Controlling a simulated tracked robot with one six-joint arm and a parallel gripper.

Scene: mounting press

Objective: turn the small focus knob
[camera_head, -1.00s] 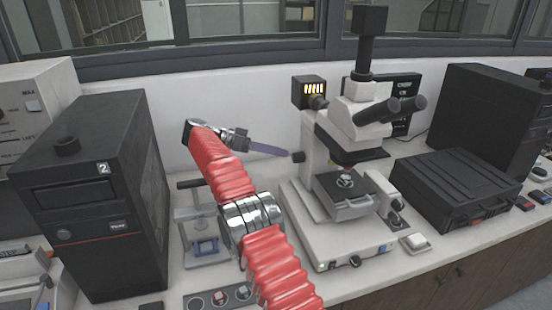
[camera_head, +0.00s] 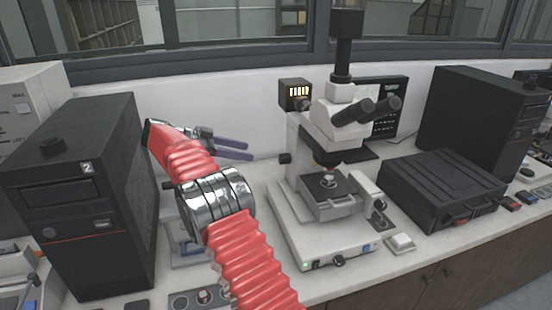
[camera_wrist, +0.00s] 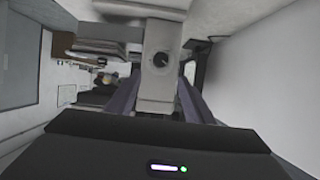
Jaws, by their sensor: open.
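The white microscope (camera_head: 343,115) stands upright on the bench. Its small dark focus knob (camera_head: 285,158) sticks out from the left side of the stand. In the wrist view the round dark knob (camera_wrist: 161,60) faces me on a pale plate, in line with the space between my fingers. My gripper (camera_head: 250,150) is open and empty, left of the knob, with a clear gap between its tips and the knob. Its two purple-grey fingers lie apart, one above the other in the head view. In the wrist view my gripper (camera_wrist: 158,80) has one finger on each side.
A black computer case (camera_head: 85,200) stands on the left. A small press-like stand (camera_head: 185,250) is partly hidden behind my arm. The black lamp box (camera_head: 296,94) sits above and behind the knob. A black case (camera_head: 440,185) is on the right. The white wall runs close behind.

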